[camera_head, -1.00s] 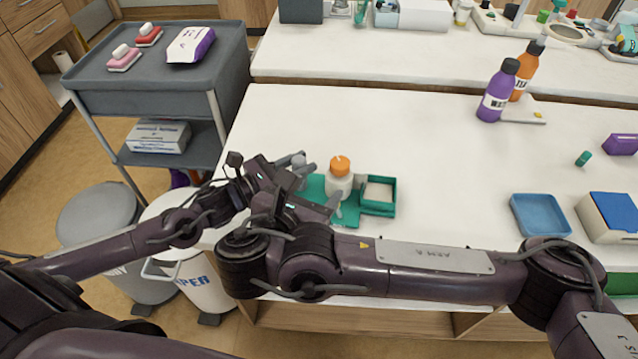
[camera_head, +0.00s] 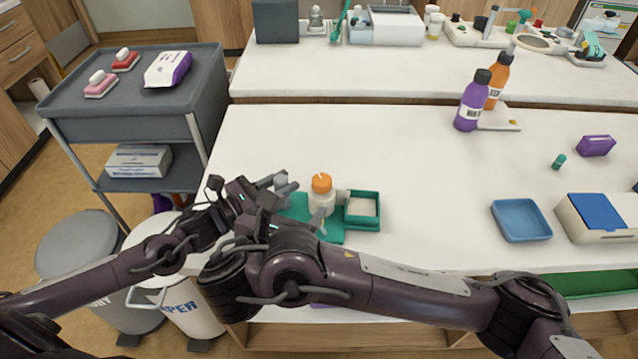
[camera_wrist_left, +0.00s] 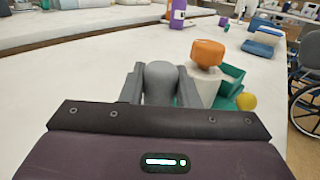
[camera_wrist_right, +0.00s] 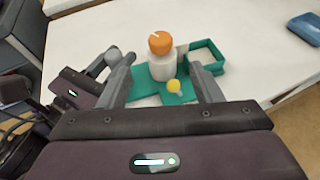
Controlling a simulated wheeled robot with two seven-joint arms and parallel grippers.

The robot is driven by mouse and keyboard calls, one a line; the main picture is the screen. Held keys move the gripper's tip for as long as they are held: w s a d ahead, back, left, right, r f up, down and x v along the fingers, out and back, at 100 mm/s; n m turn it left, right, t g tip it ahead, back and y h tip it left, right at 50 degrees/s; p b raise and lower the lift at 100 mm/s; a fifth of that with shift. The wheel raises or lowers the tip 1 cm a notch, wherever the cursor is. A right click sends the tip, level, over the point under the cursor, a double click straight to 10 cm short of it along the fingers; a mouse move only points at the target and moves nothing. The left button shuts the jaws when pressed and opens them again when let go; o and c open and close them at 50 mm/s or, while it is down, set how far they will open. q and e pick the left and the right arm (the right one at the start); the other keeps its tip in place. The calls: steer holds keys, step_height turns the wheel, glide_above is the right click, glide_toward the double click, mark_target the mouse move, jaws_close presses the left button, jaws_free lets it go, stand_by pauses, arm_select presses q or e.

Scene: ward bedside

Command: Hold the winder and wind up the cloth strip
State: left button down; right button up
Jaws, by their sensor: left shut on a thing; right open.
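The winder stands on a green base (camera_head: 330,237) near the front left of the table. It has an orange top (camera_head: 321,183) over a white roll (camera_head: 320,204), and a yellow knob (camera_wrist_right: 174,86). A green tray (camera_wrist_right: 220,68) beside the roll holds a pale insert, possibly the cloth strip (camera_head: 361,206); I cannot tell for sure. My left gripper (camera_wrist_left: 160,88) is shut on a grey round-topped grip (camera_wrist_left: 161,76) left of the roll. My right gripper (camera_wrist_right: 163,80) is open, its fingers apart around the roll and yellow knob area, seemingly not closed on anything.
A blue tray (camera_head: 521,220) and a blue-topped box (camera_head: 600,215) are at the right. Purple (camera_head: 472,102) and orange (camera_head: 497,80) bottles stand farther back. A grey cart (camera_head: 130,90) and bins (camera_head: 80,245) are at the left. The table middle is clear.

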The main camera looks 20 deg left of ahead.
mark_target(319, 184)
steer(key=x, duration=1.1)
steer(key=shift+w+f, duration=0.1)
steer(key=shift+w, duration=0.25)
